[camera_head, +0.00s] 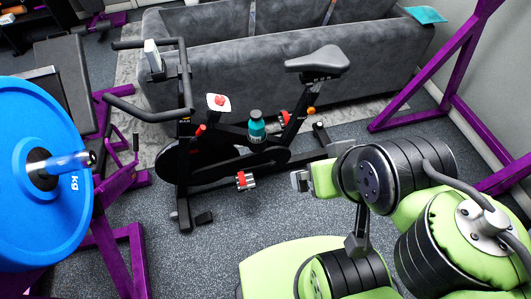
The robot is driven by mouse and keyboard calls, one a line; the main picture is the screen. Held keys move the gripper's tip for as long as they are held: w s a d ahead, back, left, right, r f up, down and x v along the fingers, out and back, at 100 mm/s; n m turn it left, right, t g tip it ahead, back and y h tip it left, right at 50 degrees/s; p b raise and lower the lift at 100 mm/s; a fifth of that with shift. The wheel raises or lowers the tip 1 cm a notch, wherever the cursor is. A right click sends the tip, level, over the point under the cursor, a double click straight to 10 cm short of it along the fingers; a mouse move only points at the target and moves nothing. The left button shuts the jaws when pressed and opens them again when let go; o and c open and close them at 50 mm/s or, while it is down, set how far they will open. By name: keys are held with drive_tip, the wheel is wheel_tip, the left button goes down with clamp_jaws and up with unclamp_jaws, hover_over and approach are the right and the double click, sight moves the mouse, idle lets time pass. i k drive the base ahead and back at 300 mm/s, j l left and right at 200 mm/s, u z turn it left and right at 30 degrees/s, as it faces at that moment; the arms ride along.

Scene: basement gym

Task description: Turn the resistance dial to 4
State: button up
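The exercise bike (200,165) stands upright in the middle of the view, its handlebars to the left and its saddle to the right. A red knob on a white plate (218,100), which looks like the resistance dial, sits on top of the frame behind the handlebars. Its numbers and pointer are too small to read. My gripper (298,181) is low and to the right of the dial, well apart from it, near the bike's rear. It points left and nothing shows in it. Its fingers are too small to tell whether they are open.
A teal bottle (257,127) stands on the bike frame between dial and saddle (317,60). A grey sofa (225,60) is behind the bike. A purple rack with a blue weight plate (40,215) stands at the left. The speckled floor (225,245) in front is clear.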

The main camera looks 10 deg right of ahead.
sight(220, 100)
drive_tip(key=i+j+u, duration=0.1)
drive_tip(key=i+j, duration=0.25)
drive_tip(key=i, duration=0.15)
drive_tip(key=i+j, duration=0.3)
drive_tip(key=i, duration=0.25)
drive_tip(key=j+u, duration=0.05)
